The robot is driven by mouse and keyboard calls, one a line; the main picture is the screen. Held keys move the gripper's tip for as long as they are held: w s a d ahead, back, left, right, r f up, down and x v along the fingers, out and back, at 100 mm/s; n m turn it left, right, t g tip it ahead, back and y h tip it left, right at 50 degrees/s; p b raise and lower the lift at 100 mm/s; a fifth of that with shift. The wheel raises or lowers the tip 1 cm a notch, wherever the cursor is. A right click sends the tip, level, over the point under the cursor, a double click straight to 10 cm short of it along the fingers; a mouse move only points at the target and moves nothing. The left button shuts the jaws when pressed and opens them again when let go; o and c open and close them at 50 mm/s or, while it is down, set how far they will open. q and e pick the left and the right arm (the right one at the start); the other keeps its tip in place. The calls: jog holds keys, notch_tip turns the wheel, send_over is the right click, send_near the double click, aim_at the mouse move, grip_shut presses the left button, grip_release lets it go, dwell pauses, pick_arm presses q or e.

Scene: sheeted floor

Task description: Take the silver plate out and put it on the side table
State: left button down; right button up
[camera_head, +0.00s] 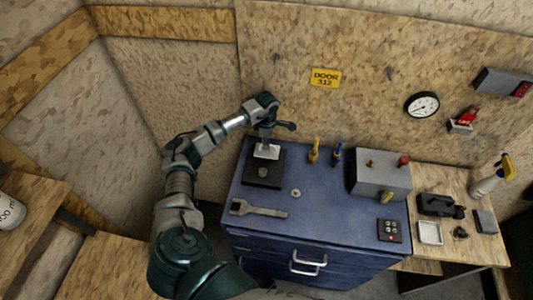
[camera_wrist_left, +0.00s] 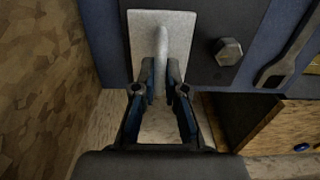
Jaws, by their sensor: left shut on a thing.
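The silver plate (camera_head: 268,152) is a small flat rectangle with an upright handle. It is at the back of a black base (camera_head: 255,180) on the blue cabinet. My left gripper (camera_head: 266,136) is above the plate, pointing down. In the left wrist view, the fingers of my left gripper (camera_wrist_left: 160,76) are shut on the handle of the plate (camera_wrist_left: 180,28). I cannot tell whether the plate touches the base. A bolt head (camera_wrist_left: 229,50) stands on the base beside the plate. My right gripper is not in view.
The blue cabinet top (camera_head: 325,225) also holds a wrench (camera_head: 258,209), a ring, two small tools and a grey box (camera_head: 380,174). A wooden table (camera_head: 480,250) at the right carries several items. Wooden surfaces (camera_head: 110,268) at the lower left look mostly bare.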

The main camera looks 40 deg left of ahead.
pick_arm(q)
jog(key=shift+r+p, duration=0.5)
jog(key=shift+r, duration=0.4)
jog(key=shift+r, duration=0.1)
jog(key=shift+r+p, duration=1.35)
jog(key=shift+r, duration=0.6)
